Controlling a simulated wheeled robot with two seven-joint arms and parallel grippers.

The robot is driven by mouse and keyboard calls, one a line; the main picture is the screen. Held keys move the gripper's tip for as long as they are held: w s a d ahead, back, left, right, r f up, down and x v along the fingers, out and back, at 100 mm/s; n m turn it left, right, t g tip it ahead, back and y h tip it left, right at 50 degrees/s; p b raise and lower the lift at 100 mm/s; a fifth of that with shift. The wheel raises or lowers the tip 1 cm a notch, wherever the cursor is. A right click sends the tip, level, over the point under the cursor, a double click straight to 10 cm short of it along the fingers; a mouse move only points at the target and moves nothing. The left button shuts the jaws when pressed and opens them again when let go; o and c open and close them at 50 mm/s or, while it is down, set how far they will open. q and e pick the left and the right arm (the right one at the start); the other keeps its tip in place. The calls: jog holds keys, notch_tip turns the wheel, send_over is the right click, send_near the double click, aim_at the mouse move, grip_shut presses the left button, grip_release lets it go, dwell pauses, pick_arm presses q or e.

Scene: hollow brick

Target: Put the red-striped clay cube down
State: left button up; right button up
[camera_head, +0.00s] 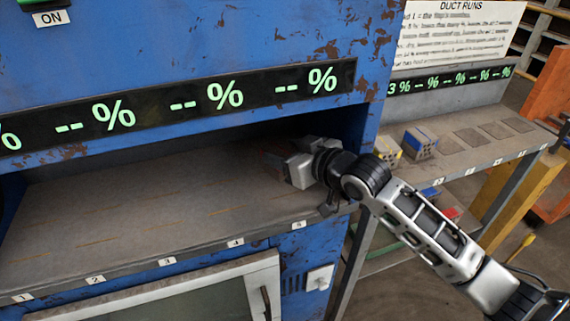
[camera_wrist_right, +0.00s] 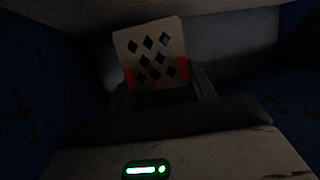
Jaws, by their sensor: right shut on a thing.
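The red-striped clay cube (camera_wrist_right: 151,50) shows in the right wrist view as a pale block with several diamond-shaped holes and red along its lower part. My right gripper (camera_wrist_right: 161,84) is shut on it, with one finger on either side. In the head view my right gripper (camera_head: 282,165) reaches into the dark recess of the blue machine, at the right end of its grey shelf (camera_head: 150,205), near label 5. The cube is mostly hidden there by the gripper and shadow. Whether its underside touches the shelf cannot be told. My left gripper is not in view.
The shelf left of my gripper is bare, with numbered positions. The recess's blue right wall (camera_head: 362,125) is close to my right wrist. Outside, a side rack (camera_head: 475,150) holds a blue-marked block (camera_head: 420,142) and a yellow-marked block (camera_head: 388,148).

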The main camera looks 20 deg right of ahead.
jog(key=shift+w+f, duration=0.2)
jog(key=shift+f, duration=1.55)
jog(key=o, duration=0.7)
jog(key=shift+f, duration=0.15)
jog(key=v, duration=1.2)
jog(key=shift+a, duration=0.1)
